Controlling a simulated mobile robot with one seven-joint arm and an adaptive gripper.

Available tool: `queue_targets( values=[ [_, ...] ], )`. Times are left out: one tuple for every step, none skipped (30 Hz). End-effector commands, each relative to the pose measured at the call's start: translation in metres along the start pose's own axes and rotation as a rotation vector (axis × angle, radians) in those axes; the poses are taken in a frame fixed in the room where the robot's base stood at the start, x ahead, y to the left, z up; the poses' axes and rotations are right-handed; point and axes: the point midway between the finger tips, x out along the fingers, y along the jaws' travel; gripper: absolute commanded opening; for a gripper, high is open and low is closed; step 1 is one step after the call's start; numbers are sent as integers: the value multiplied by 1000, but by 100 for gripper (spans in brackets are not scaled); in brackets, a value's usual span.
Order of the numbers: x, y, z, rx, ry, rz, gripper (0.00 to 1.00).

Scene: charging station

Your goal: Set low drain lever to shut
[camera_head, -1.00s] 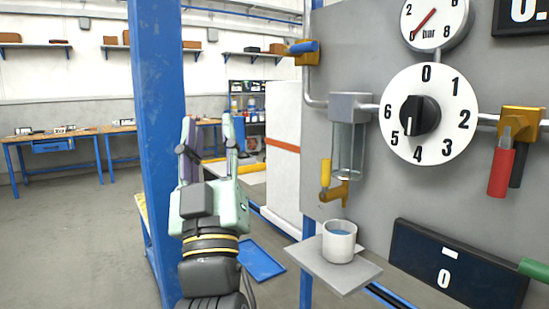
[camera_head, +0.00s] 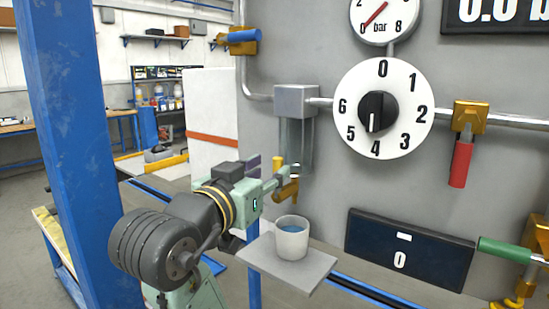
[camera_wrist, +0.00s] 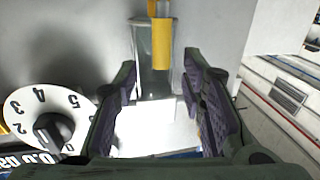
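The low drain tap (camera_head: 288,188) is brass and sits under the clear bowl (camera_head: 302,145), above a cup. Its yellow lever (camera_head: 278,161) stands upright, partly hidden by my gripper in the head view. In the wrist view, which is turned upside down, the yellow lever (camera_wrist: 163,45) shows ahead, between the lines of my fingers and in front of the bowl (camera_wrist: 143,50). My gripper (camera_wrist: 162,82) is open and empty, with fingers apart on either side. In the head view my gripper (camera_head: 268,174) is just left of the tap; contact cannot be told.
A white cup (camera_head: 292,240) of blue liquid stands on a grey shelf (camera_head: 262,268) below the tap. The numbered dial (camera_head: 404,82), red-handled valve (camera_head: 461,162), blue-handled valve (camera_head: 243,37) and green-handled valve (camera_head: 503,249) are on the panel. A blue post (camera_head: 75,130) stands left.

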Motion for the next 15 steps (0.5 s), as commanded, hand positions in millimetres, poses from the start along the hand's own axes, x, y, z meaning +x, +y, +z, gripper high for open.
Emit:
queue_targets(
  values=[
    [11, 1, -2, -4, -4, 3, 37],
    [17, 1, -2, -4, -5, 4, 37],
    [24, 0, -2, -3, -3, 2, 37],
    [29, 1, -1, -3, -4, 2, 37],
    [33, 1, -1, -3, -3, 2, 37],
    [38, 0, -1, -3, -3, 1, 37],
    [42, 0, -1, -2, -2, 1, 37],
    [45, 0, -1, -2, -1, 1, 37],
    [49, 0, -1, -2, -1, 1, 37],
    [51, 0, -1, -2, -2, 0, 37],
    [53, 0, 0, -2, -1, 0, 37],
    [55, 0, 0, -2, -1, 0, 37],
    [56, 0, 0, -2, 0, -1, 37],
    [56, 0, 0, -1, 0, -1, 37],
    [56, 0, 0, -1, 0, -1, 37]
  ],
)
